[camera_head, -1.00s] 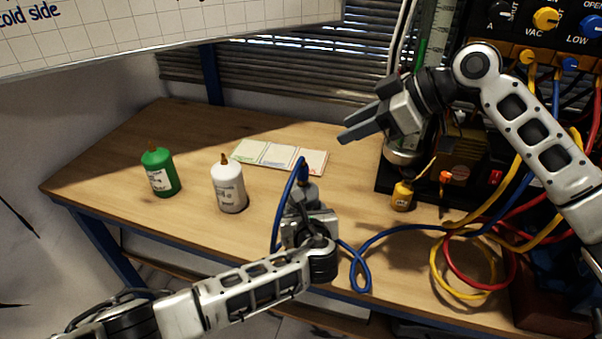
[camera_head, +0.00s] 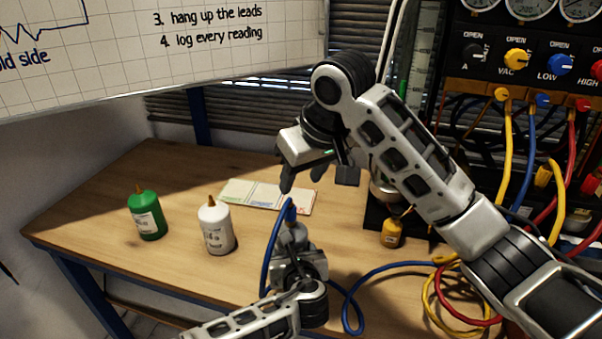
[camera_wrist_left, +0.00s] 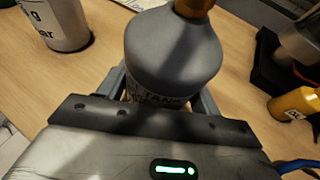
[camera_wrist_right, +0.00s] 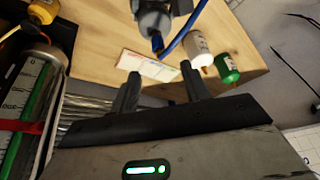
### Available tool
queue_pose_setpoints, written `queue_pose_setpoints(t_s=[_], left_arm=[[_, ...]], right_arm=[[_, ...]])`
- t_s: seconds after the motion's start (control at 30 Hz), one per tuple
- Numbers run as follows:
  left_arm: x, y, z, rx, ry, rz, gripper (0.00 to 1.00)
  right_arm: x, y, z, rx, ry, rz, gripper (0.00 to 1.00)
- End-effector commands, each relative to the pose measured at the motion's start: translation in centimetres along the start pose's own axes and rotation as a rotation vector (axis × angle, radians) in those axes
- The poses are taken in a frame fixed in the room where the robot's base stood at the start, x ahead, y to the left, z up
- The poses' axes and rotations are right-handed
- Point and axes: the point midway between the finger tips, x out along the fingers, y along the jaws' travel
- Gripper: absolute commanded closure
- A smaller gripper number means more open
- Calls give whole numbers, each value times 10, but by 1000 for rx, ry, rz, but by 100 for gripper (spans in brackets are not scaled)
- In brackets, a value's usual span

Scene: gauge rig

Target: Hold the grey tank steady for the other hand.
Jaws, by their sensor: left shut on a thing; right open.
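The grey tank (camera_wrist_left: 172,55) stands between the fingers of my left gripper (camera_wrist_left: 165,90), which is shut on its body; a brass fitting shows at its top. In the head view the tank (camera_head: 293,237) is partly hidden by my left gripper (camera_head: 298,262), and a blue hose (camera_head: 268,255) with a blue end is at its top. My right gripper (camera_head: 315,178) is open and empty, above and behind the tank. In the right wrist view its fingers (camera_wrist_right: 160,88) are apart, with the tank (camera_wrist_right: 154,20) and blue hose end beyond them.
A white bottle (camera_head: 215,228) and a green bottle (camera_head: 147,215) stand left of the tank. A flat card (camera_head: 265,196) lies behind it.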

Motion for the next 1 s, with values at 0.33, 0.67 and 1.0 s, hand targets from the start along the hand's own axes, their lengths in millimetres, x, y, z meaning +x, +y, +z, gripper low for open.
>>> queue_pose_setpoints(t_s=[0.33, 0.67, 1.0], left_arm=[[0, 1, -1, 2, 2, 3, 67], [0, 1, -1, 2, 2, 2, 67], [0, 1, -1, 3, 2, 2, 67]], right_arm=[[26, -2, 0, 82, -16, 60, 53], [88, 1, 0, 81, -14, 58, 53], [116, 3, 0, 79, -11, 57, 53]])
